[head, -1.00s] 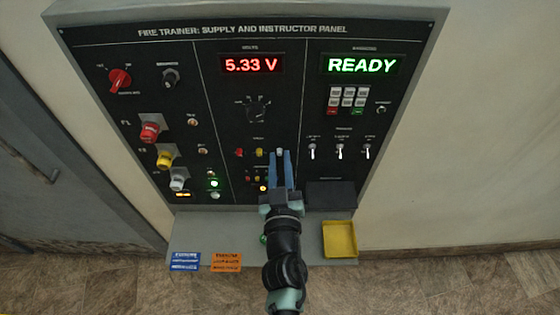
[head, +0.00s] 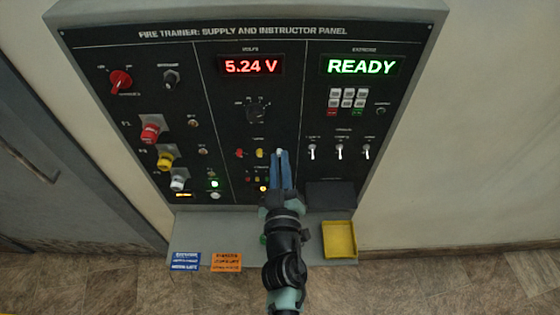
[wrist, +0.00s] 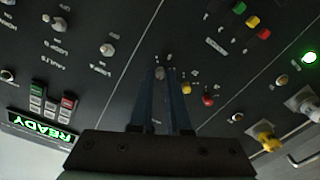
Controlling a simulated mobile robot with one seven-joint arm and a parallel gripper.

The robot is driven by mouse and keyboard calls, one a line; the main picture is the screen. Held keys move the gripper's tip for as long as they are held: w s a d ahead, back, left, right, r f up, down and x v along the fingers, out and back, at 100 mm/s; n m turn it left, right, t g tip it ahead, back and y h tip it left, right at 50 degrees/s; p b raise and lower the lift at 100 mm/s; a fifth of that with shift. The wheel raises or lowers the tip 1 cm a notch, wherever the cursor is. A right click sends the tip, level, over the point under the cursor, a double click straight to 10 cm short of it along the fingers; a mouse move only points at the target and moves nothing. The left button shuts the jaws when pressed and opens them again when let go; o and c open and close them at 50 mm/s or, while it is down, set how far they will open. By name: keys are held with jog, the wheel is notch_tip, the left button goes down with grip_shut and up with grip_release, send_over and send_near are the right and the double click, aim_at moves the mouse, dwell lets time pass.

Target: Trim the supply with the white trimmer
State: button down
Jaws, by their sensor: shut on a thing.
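The white trimmer (head: 279,152) is a small pale knob at the right end of a row with a red knob (head: 239,153) and a yellow knob (head: 260,153). My gripper (head: 280,155) reaches up to the panel with its blue fingers shut on the white trimmer. In the wrist view, the trimmer (wrist: 160,73) shows between the fingertips, with the yellow and red knobs just to the right. The red volts display (head: 251,65) reads 5.24 V.
A green display (head: 360,66) reads READY above a keypad (head: 347,98). Several toggle switches (head: 340,152) stand right of my gripper. A yellow tray (head: 339,240), a blue card (head: 185,262) and an orange card (head: 226,262) lie on the shelf below.

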jog(key=shift+n, duration=3.8)
jog(key=c, duration=0.9)
grip_release()
